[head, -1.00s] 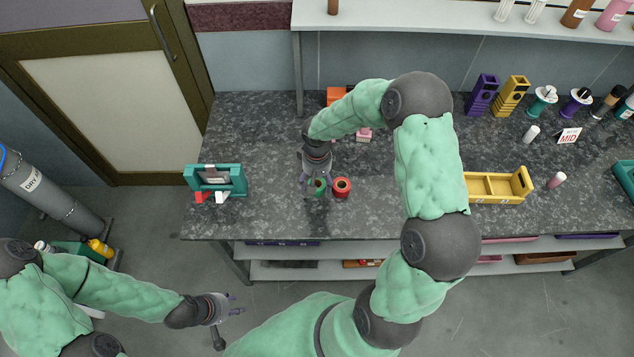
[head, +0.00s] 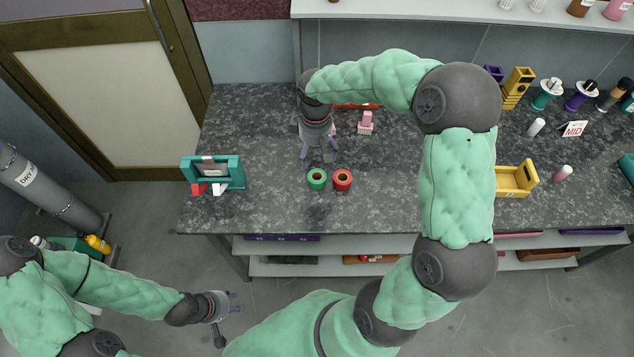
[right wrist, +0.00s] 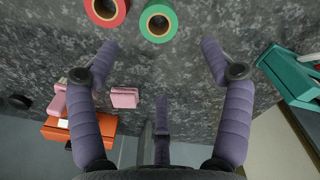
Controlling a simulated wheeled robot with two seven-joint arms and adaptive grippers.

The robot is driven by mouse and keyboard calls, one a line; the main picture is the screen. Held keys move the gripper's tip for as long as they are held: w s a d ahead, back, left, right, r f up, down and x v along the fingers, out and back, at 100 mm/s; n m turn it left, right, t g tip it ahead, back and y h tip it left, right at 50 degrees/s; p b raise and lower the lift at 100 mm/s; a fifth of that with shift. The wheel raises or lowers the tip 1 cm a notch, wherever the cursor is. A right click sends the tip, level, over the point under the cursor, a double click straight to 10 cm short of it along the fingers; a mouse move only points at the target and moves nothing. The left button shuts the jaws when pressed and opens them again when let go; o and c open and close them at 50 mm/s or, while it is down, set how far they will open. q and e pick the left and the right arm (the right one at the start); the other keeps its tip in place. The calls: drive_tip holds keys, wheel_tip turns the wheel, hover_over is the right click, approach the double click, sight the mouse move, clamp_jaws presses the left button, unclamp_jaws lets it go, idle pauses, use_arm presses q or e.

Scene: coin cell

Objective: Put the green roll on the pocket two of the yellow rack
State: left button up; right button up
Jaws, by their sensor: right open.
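The green roll (head: 316,186) stands on the dark speckled counter, its hole facing up, just left of a red roll (head: 342,187). The green roll also shows in the right wrist view (right wrist: 158,38), beyond the fingertips. My right gripper (head: 318,156) is open and empty, behind the green roll and apart from it; its spread fingers also show in the right wrist view (right wrist: 160,50). The yellow rack (head: 518,180), a low open holder with compartments, is at the right; my right arm hides its left part. My left gripper (head: 234,303) is open and empty, off the counter's front.
A teal holder (head: 238,173) stands at the counter's left. A pink block (head: 365,123) and an orange object (right wrist: 66,130) lie behind the rolls. A white-capped bottle (head: 562,173) stands right of the rack. The counter in front of the rolls is clear.

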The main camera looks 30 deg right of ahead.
drive_tip(key=n+b, duration=0.3)
drive_tip(key=n, duration=0.1)
drive_tip(key=b, duration=0.2)
hover_over(315, 173)
drive_tip(key=s, duration=0.2)
drive_tip(key=f, duration=0.5)
drive_tip(key=shift+w+a+f, duration=0.25)
drive_tip(key=shift+a+f, duration=0.05)
drive_tip(key=shift+a, duration=0.05)
drive_tip(key=shift+w+d+f+b, duration=0.15)
drive_tip(key=shift+f+b, duration=1.05)
drive_tip(key=shift+f, duration=1.4)
use_arm(q)
wheel_tip(315, 173, down, 9)
drive_tip(key=shift+r, duration=0.2)
use_arm(e)
drive_tip(key=shift+r, duration=0.1)
drive_tip(key=shift+c, duration=0.3)
drive_tip(key=c, duration=1.3)
drive_tip(key=shift+r, duration=0.1)
